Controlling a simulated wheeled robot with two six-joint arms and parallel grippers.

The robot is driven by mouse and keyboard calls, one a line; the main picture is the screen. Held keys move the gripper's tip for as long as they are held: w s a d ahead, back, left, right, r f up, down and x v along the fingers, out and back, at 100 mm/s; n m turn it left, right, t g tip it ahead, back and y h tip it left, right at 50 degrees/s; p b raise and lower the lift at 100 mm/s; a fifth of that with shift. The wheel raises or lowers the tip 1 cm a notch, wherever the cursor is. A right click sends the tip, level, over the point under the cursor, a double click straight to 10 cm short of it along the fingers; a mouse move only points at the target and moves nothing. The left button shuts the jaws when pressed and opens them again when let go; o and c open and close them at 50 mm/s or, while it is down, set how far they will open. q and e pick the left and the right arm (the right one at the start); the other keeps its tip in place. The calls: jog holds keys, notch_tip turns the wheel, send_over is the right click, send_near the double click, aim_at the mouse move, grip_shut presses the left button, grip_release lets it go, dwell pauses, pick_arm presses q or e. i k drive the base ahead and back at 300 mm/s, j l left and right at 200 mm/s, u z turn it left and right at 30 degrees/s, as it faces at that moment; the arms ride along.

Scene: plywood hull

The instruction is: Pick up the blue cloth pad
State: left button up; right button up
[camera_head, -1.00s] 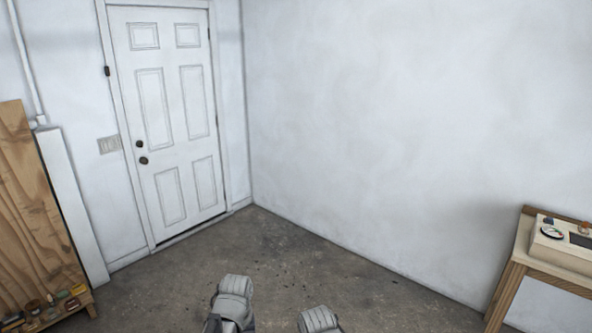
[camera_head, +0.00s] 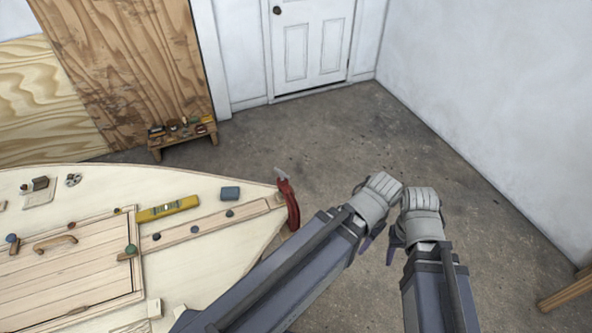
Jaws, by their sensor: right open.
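The blue cloth pad (camera_head: 230,193) appears as a small blue block lying flat on the pale plywood hull (camera_head: 210,255), near its right tip. My left arm comes in from the lower left, and its gripper (camera_head: 367,243) is mostly hidden behind the arm; its jaws cannot be made out. My right gripper (camera_head: 393,251) is open, partly hidden beside its grey wrist. Both grippers are over the floor, right of the hull and well apart from the pad.
A red-handled tool (camera_head: 288,204) sits at the hull's tip, between the pad and my arms. A yellow level (camera_head: 168,208) lies left of the pad. A low wooden bench (camera_head: 182,139) with small items stands behind. The floor at centre right is clear.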

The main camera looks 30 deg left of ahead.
aim_at(228, 194)
jog(key=u, duration=1)
